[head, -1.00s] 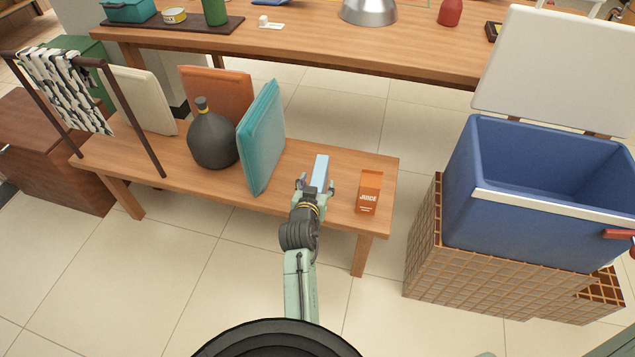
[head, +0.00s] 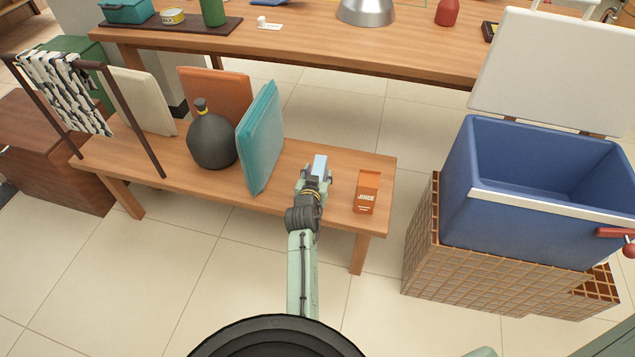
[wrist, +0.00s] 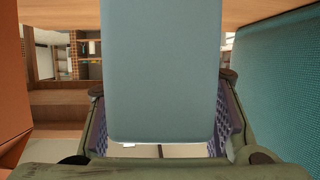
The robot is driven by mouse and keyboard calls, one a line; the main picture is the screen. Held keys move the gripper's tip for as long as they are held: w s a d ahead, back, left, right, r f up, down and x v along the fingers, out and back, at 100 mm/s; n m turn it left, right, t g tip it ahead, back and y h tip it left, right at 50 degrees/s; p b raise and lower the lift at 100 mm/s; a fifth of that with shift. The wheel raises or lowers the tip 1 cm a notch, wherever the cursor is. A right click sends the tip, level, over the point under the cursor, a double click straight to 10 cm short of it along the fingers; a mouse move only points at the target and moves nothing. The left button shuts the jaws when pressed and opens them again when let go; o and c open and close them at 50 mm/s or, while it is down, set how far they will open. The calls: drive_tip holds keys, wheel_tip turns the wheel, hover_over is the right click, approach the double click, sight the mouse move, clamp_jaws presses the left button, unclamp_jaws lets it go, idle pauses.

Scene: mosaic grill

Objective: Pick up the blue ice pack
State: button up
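The blue ice pack (head: 319,165) is a light blue, flat block standing upright on the low wooden bench, between the teal panel and the juice carton. My gripper (head: 316,176) is around it from the near side. In the wrist view the ice pack (wrist: 162,70) fills the middle, with a finger of my gripper (wrist: 162,120) close against each side edge. The fingers look shut on it. Its far end runs out of the wrist view. I see no clear gap between it and the bench.
The orange juice carton (head: 367,191) stands close on the right of my gripper. The teal panel (head: 261,138) leans close on the left, beside a dark round bottle (head: 211,140). An open blue cooler (head: 530,225) stands farther right. The bench (head: 225,187) has clear front space.

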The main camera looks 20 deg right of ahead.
clamp_jaws()
idle(0.3)
drive_tip(key=shift+r, duration=0.1)
idle(0.4)
